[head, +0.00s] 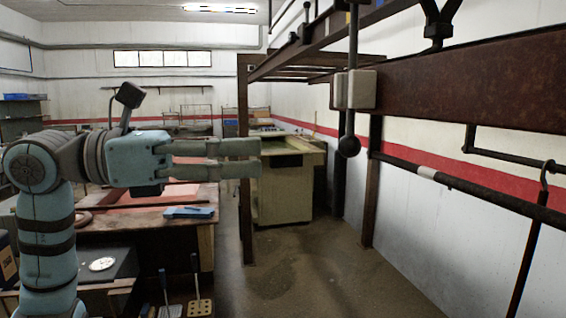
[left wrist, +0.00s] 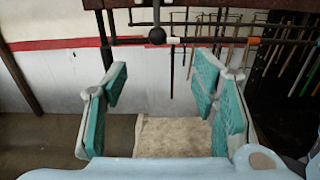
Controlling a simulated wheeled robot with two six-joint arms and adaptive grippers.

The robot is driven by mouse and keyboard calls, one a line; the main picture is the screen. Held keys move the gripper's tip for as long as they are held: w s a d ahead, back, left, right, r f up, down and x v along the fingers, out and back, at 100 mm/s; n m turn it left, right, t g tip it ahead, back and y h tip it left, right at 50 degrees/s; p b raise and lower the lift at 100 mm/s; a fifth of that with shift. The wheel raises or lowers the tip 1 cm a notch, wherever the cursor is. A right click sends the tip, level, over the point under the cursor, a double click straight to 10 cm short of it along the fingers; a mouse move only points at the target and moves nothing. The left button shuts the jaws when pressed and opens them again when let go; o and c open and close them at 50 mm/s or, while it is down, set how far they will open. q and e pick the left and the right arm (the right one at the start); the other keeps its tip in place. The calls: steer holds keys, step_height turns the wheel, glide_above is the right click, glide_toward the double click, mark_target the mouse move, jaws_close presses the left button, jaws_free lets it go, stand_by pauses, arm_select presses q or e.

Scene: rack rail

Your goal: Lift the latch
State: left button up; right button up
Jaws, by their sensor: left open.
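The latch appears to be a dark upright rod with a ball at its lower end (head: 348,146). It passes by a pale block (head: 356,90) on a rusty beam. The ball also shows in the left wrist view (left wrist: 157,36), near the top and between the finger sides. My left gripper (head: 256,158) points right in the head view, with its fingers apart and empty. Its tips are left of the ball and slightly lower in the picture, with a visible gap. Green finger pads frame a clear space in the left wrist view (left wrist: 160,88). My right gripper is not in view.
The rusty beam (head: 460,92) runs along the upper right, with a dark rail (head: 470,188) below it. A hooked rod (head: 530,240) hangs from the rail. A dark post (head: 245,200) stands behind my left fingers. A workbench (head: 200,205) is at left. Floor at centre is clear.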

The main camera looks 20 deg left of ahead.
mark_target(339, 147)
arm_select(q)
steer(key=p+x, duration=0.6)
steer(key=x, duration=0.7)
steer(key=shift+w+d+r+p, duration=0.2)
steer(key=shift+w+d+p, duration=0.05)
steer(key=shift+w+p, duration=0.1)
steer(key=shift+w+d+f, duration=0.15)
steer(key=shift+w+d, duration=0.05)
steer(key=shift+d, duration=0.05)
steer(key=c, duration=1)
steer(key=shift+a, duration=0.1)
